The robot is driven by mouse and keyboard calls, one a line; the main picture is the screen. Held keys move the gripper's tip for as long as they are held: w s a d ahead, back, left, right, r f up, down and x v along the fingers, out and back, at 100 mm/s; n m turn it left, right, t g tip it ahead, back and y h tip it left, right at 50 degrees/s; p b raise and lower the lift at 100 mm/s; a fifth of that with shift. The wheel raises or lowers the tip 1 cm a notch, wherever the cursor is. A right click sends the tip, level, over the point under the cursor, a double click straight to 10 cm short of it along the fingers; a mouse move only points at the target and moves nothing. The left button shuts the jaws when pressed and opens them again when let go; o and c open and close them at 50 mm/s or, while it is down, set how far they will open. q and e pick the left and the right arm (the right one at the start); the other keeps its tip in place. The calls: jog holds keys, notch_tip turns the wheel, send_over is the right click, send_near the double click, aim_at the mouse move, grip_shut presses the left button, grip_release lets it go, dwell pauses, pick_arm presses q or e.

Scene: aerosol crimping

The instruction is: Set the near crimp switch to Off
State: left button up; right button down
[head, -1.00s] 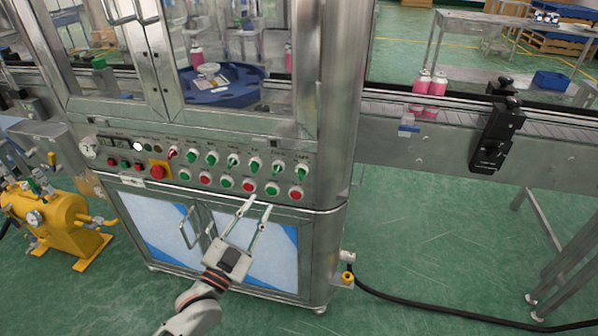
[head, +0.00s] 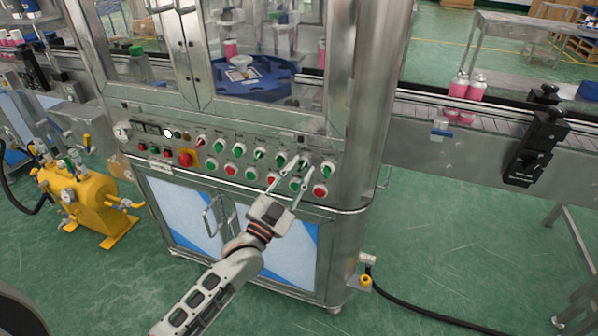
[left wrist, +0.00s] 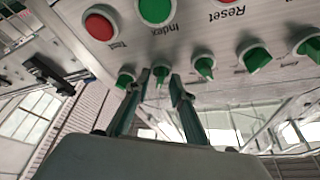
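The crimper's control panel has an upper row of turn switches and a lower row of round buttons. My left gripper (head: 303,170) is at the right part of this panel, with its fingers apart. In the left wrist view, the panel appears upside down and the left gripper (left wrist: 160,77) has one finger on each side of a green switch (left wrist: 160,73). I cannot tell whether the fingers touch it. Another green switch (left wrist: 204,68) is beside it. The label of the near crimp switch is not readable, so I cannot tell which switch it is. My right gripper is not in view.
Red and green buttons lie close below the switches, including a red button (head: 320,190) and a red one in the wrist view (left wrist: 100,24). A red emergency stop (head: 186,158) is at the left. A conveyor (head: 420,110) runs right. A yellow tank (head: 85,205) stands left.

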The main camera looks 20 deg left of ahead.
pick_arm(q)
grip_shut()
